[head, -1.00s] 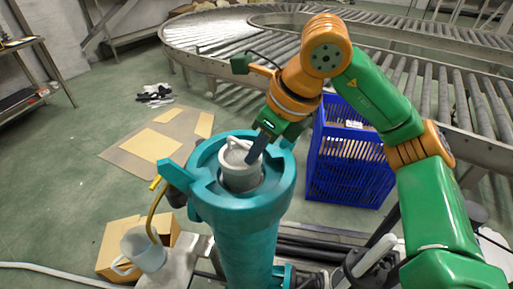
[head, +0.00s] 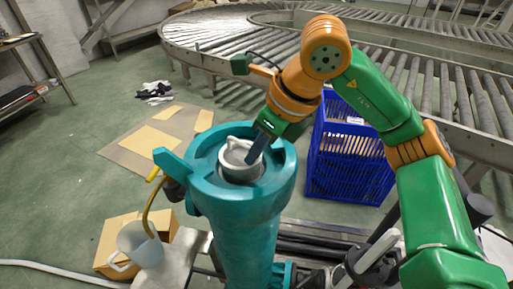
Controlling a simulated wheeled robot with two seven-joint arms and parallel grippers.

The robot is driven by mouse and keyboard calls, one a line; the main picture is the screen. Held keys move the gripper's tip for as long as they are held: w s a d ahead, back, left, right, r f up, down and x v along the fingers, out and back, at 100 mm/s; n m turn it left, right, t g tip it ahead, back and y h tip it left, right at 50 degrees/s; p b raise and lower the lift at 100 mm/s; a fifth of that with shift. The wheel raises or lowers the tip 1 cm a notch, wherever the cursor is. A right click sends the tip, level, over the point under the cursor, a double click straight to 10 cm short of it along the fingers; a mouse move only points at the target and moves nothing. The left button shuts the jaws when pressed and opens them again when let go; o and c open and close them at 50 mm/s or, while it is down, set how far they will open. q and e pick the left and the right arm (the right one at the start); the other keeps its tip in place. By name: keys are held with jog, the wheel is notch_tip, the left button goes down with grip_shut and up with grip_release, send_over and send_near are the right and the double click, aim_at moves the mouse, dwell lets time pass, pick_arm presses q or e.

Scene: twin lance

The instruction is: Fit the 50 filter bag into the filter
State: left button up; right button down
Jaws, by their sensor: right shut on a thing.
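The filter (head: 197,168) is a tall teal housing with an open round top, standing in the lower middle of the head view. The filter bag (head: 236,166) is white with a light ring and a raised handle at its top. It sits inside the filter's round opening, with its upper part showing and its lower part hidden in the housing. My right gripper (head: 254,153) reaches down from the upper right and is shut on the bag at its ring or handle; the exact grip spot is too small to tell. My left gripper is not in view.
A blue crate (head: 345,178) stands right of the filter, behind my right arm. A roller conveyor (head: 440,85) runs across the back. A white jug (head: 138,246) and a cardboard box (head: 108,232) are at the lower left. Gloves and flat cardboard lie on the floor.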

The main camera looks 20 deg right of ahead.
aim_at(258, 167)
jog(key=shift+f+b, duration=2.4)
jog(key=shift+f, duration=0.35)
jog(key=c, duration=1)
grip_release()
jog(key=shift+o, duration=0.6)
jog(key=shift+w+d+f, duration=0.1)
jog(key=shift+d+f, duration=0.05)
jog(key=shift+d, duration=0.05)
jog(key=shift+r, duration=0.35)
jog(key=p+v, duration=0.1)
jog(key=v, duration=0.5)
jog(key=shift+s+d+r, duration=0.1)
jog(key=shift+s+r, duration=0.2)
jog(key=shift+s, duration=0.05)
jog(key=shift+w+f, duration=0.1)
jog(key=shift+w, duration=0.2)
jog(key=shift+s, duration=0.1)
